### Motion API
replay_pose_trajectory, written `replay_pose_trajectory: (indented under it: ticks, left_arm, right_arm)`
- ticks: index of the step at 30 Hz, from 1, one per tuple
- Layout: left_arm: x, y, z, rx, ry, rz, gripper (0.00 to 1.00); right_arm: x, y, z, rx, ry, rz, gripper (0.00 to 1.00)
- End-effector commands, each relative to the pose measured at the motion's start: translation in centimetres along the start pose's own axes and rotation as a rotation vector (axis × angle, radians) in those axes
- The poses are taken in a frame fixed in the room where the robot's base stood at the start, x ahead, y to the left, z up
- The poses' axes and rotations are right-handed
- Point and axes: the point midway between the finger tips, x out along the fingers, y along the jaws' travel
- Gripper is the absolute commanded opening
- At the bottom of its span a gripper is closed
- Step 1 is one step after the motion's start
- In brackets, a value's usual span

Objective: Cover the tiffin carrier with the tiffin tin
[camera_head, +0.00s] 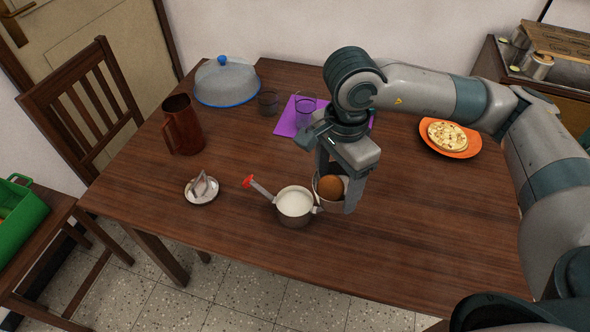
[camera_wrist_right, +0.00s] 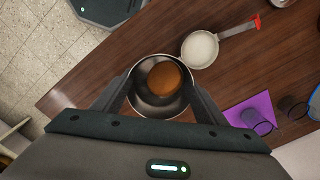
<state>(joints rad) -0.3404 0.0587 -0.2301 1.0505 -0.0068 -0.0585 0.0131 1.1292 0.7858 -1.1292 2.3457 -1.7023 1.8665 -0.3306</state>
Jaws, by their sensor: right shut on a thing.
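A steel tin (camera_head: 322,203) stands near the front middle of the table, with a round brown thing (camera_head: 330,187) inside; I take it as the tiffin tin. My right gripper (camera_head: 335,190) points down with its fingers on either side of it, shut on it. In the right wrist view the tin (camera_wrist_right: 143,103) sits between the fingers (camera_wrist_right: 160,100), open side up, the brown thing (camera_wrist_right: 164,79) inside. I cannot tell whether its base touches the table. I cannot make out a separate tiffin carrier for sure. My left gripper is not in view.
A saucepan (camera_head: 294,219) of white liquid stands close left of the tin. The table's front right (camera_head: 430,240) is clear.

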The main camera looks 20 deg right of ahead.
Motion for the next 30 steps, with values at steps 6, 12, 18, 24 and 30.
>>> replay_pose_trajectory:
  ticks: [6, 12, 18, 24, 30]
  left_arm:
    - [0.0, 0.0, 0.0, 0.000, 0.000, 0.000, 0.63]
    - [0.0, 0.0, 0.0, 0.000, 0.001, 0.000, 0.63]
    - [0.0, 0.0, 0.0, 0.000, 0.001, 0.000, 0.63]
    - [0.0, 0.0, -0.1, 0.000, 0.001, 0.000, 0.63]
    - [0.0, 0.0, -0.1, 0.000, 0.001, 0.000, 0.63]
  right_arm:
    - [0.3, -0.7, -0.1, -0.320, 0.005, 0.000, 0.37]
    - [0.6, -1.2, -0.3, -0.619, 0.012, 0.001, 0.37]
    - [0.9, -1.8, -0.4, -0.916, 0.018, 0.004, 0.37]
    - [1.1, -2.3, -0.6, -1.169, 0.023, 0.009, 0.37]
    - [1.2, -2.5, -0.7, -1.308, 0.025, 0.012, 0.37]
